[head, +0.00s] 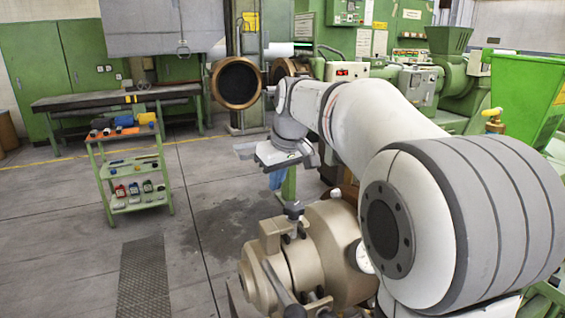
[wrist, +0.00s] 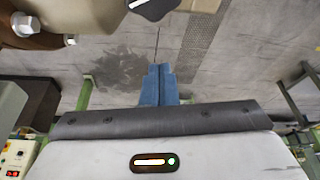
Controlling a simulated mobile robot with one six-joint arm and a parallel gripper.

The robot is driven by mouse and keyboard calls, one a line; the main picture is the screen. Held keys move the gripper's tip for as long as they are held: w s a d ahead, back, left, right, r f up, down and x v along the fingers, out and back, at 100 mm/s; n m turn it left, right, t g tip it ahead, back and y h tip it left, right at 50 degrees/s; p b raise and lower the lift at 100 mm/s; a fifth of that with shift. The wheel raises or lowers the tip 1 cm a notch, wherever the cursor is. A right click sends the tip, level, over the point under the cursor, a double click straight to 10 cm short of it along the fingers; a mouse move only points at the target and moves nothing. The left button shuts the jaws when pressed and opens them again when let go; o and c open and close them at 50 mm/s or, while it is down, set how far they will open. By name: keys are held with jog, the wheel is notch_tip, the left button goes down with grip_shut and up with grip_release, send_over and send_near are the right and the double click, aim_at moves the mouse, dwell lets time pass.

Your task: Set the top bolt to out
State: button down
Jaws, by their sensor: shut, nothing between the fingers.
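The beige extruder head (head: 330,235) stands at the lower middle of the head view. A bolt with a dark knob (head: 293,208) sticks up from its top; I take this as the top bolt. Whether it is in or out I cannot tell. My gripper (head: 277,180) has blue fingers and hangs just above and left of this bolt, apart from it. In the wrist view my gripper (wrist: 158,72) is shut and empty. There, a dark and silver bolt end (wrist: 152,8) is cut off by the top edge, and a silver hex bolt (wrist: 25,23) shows at the upper left.
A green cart (head: 133,170) with small parts stands on the left, before a long workbench (head: 110,97). A round bronze-rimmed flange (head: 237,82) is behind my arm. Green machinery fills the right. Floor between cart and extruder head is clear.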

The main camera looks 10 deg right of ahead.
jog(key=s+f, duration=0.1)
jog(key=s+d+f+p, duration=0.1)
jog(key=s, duration=0.1)
jog(key=shift+d, duration=0.2)
jog(key=shift+s+r, duration=0.1)
jog(key=shift+s, duration=0.05)
jog(key=shift+b, duration=0.5)
